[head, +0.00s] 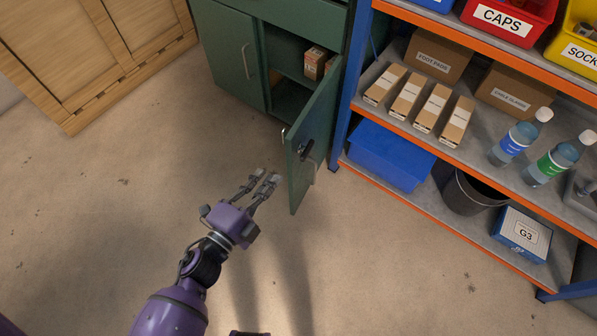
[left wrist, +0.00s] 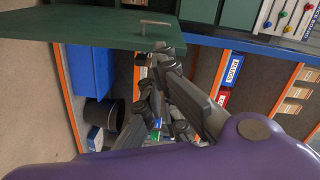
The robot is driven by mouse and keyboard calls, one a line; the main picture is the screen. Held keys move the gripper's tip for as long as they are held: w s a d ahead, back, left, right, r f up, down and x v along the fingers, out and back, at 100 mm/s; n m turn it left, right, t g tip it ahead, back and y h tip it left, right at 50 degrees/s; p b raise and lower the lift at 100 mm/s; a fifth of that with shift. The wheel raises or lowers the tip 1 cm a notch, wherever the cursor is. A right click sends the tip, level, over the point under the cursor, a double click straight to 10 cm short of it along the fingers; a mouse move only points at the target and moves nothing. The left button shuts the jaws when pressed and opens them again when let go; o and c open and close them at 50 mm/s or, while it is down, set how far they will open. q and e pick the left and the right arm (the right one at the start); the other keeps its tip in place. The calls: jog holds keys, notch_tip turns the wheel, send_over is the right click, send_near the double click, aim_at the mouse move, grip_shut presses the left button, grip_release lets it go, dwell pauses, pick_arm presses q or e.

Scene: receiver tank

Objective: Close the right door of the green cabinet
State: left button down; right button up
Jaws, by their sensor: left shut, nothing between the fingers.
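The green cabinet (head: 225,50) stands at the top of the head view. My left gripper (head: 267,180) is to the left of the door's free edge, low over the floor, shut and empty. In the left wrist view the green door (left wrist: 100,25) with its handle (left wrist: 156,22) is just beyond the fingertips (left wrist: 160,50); I cannot tell whether they touch.
The cabinet's left door (head: 228,50) is shut. A blue and orange shelf rack (head: 400,125) with boxes, bottles and a blue bin (head: 390,155) stands close right of the door. A wooden cabinet (head: 85,55) is at left. The floor in front is clear.

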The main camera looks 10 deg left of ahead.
pick_arm(q)
jog(key=s+d+m+g+h, duration=0.2)
jog(key=s+d+m+h, duration=0.15)
jog(key=m, duration=0.35)
jog(key=d+x, duration=0.1)
jog(key=x, duration=1)
jog(key=shift+h, duration=0.25)
jog(key=a, duration=0.4)
jog(key=shift+w+a, duration=0.2)
jog(key=shift+w, duration=0.15)
pick_arm(e)
jog(key=shift+w+f, duration=0.25)
jog(key=shift+w, duration=0.3)
pick_arm(q)
jog(key=shift+a+b, duration=0.1)
jog(key=shift+b, duration=0.2)
pick_arm(e)
jog(key=shift+s, duration=0.2)
